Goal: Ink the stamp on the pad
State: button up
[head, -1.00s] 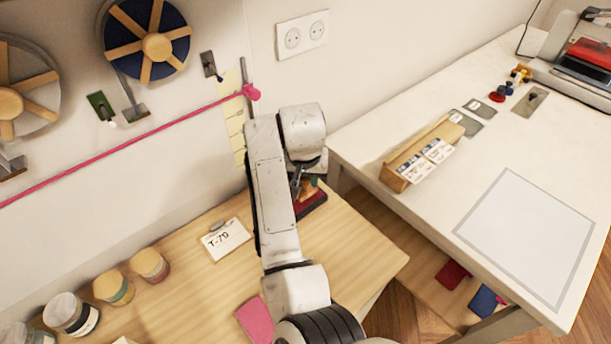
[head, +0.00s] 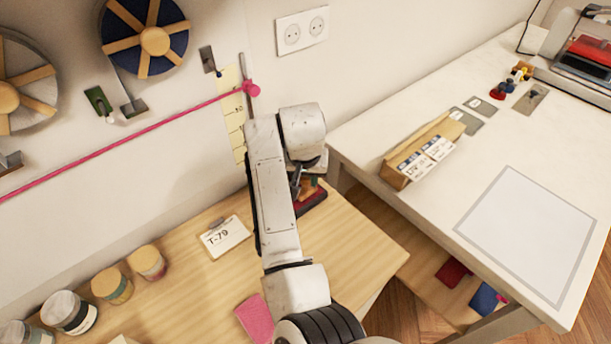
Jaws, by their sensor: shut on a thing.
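The ink pad (head: 313,201) is a dark red, dark-edged block on the wooden table, partly hidden behind my arm. My gripper (head: 300,182) is right above it and mostly hidden by my arm. It is shut on the stamp (head: 309,184), of which only a small brownish and greenish part shows at the pad. The stamp looks low over or on the pad; I cannot tell whether its face touches the ink.
A T-79 card (head: 224,238), several jars (head: 112,286) and a pink cloth (head: 255,318) lie on the wooden table (head: 345,250). The white table (head: 440,190) at right holds a wooden card holder (head: 405,170). The wall is close behind.

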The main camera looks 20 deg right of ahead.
jog(key=shift+s+f, duration=0.25)
jog(key=shift+f, duration=0.8)
grip_shut()
dwell(0.4)
jog(key=r+p, duration=0.3)
jog(key=r, duration=0.1)
jog(key=r+p, duration=0.3)
jog(key=shift+w+r+p, duration=0.2)
jog(key=shift+r+p, duration=0.1)
jog(key=shift+r, duration=0.05)
jog(key=shift+s+f, duration=0.1)
dwell(0.6)
